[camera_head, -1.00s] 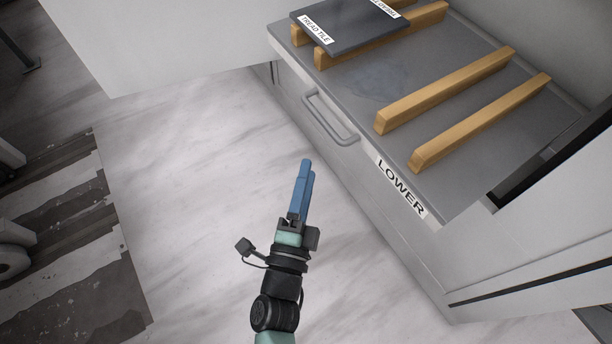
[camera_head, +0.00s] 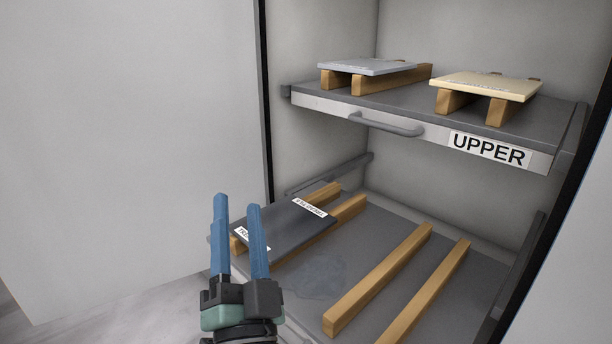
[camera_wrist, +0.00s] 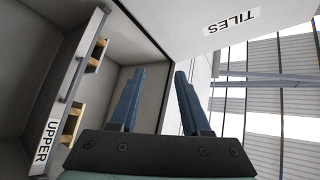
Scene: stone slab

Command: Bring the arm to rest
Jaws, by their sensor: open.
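My gripper (camera_head: 238,238) has two blue fingers that stand apart with nothing between them. In the head view it points up at the lower left, in front of the lower shelf. It covers part of the dark tile's near left corner in the picture. In the wrist view the open fingers (camera_wrist: 158,100) point up, with the cabinet on the left and a white panel labelled TILES (camera_wrist: 231,20) beyond. The rest of my arm is mostly out of view.
The lower shelf (camera_head: 310,275) is pulled out, bearing wooden bars (camera_head: 380,280) and a dark labelled tile (camera_head: 285,228). The upper shelf (camera_head: 400,105), labelled UPPER, holds a grey tile (camera_head: 366,67) and a cream tile (camera_head: 487,86) on bars. A white panel (camera_head: 130,130) stands at the left.

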